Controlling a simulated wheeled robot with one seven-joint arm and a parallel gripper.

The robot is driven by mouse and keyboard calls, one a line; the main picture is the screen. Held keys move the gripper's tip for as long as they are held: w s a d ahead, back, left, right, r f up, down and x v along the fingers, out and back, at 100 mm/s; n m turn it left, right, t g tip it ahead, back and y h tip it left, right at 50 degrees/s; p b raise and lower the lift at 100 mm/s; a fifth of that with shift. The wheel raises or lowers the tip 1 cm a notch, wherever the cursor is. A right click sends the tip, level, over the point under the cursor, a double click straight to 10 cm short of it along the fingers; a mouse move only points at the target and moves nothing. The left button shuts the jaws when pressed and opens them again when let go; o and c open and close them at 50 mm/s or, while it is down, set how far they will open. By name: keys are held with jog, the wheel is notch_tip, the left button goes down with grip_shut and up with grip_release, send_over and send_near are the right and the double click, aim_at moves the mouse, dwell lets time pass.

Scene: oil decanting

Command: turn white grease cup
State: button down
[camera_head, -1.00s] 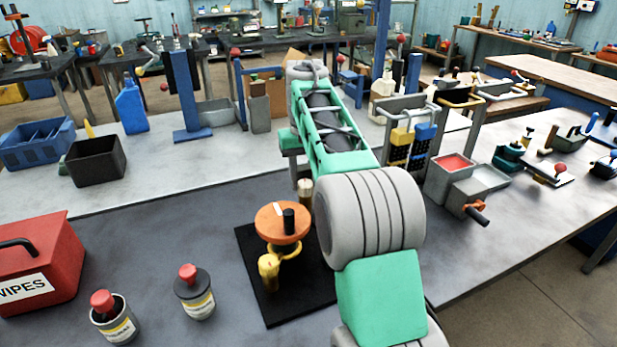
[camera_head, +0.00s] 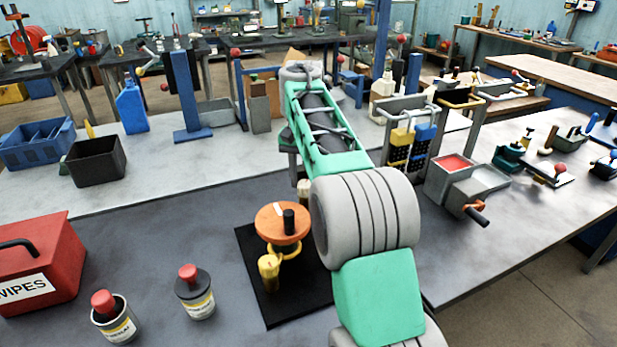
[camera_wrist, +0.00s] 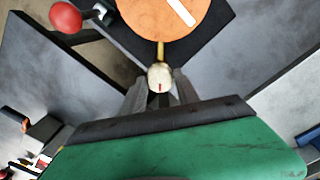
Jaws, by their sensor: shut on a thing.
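The white grease cup (camera_wrist: 160,75) shows in the wrist view as a small pale round cap with a short red mark. My gripper (camera_wrist: 160,88) is shut on it, with one grey finger on each side. In the head view the cup (camera_head: 304,188) shows just left of my arm, behind the orange disc (camera_head: 282,222). The disc has a white stripe and a dark upright handle. A yellow cup (camera_head: 269,270) stands in front of the disc. My fingers are hidden by my arm in the head view.
The assembly stands on a black plate (camera_head: 262,302) on the grey bench. Two tins with red tops (camera_head: 196,292) and a red wipes box (camera_head: 38,262) stand to the left. A red ball knob (camera_wrist: 65,17) is at upper left in the wrist view.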

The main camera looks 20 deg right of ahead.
aim_at(306, 183)
jog(key=c, duration=0.9)
grip_release()
notch_tip(306, 183, up, 8)
jog(key=p, duration=0.7)
jog(key=shift+f, duration=0.1)
jog(key=shift+d, duration=0.1)
